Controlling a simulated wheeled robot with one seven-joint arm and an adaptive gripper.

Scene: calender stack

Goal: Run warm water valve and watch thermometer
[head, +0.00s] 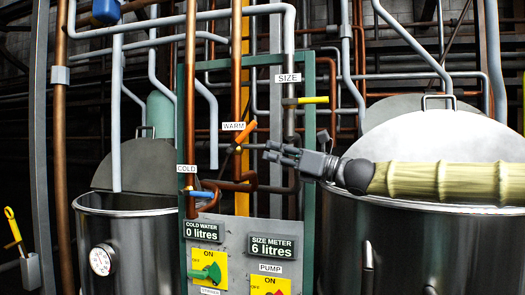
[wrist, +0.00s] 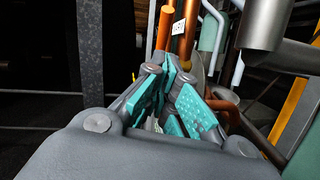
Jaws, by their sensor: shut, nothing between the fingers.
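The warm valve's orange lever (head: 246,131) sits tilted on a copper pipe under the WARM label (head: 234,126). In the wrist view an orange bar (wrist: 165,27), probably this lever, rises beyond the fingers beside a white label (wrist: 179,28). The round dial thermometer (head: 102,260) is on the front of the left steel tank (head: 130,245); its reading is too small to tell. My gripper (head: 268,151) reaches in from the right, just right of and below the lever; contact cannot be told. Its teal-padded fingers (wrist: 172,95) are shut and empty.
A blue COLD lever (head: 198,194) and a yellow SIZE lever (head: 305,100) flank the warm valve. The panel's displays read cold water 0 litres (head: 201,231) and size meter 6 litres (head: 273,247). A green switch (head: 208,272) is below. A large tank (head: 415,245) stands under my arm.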

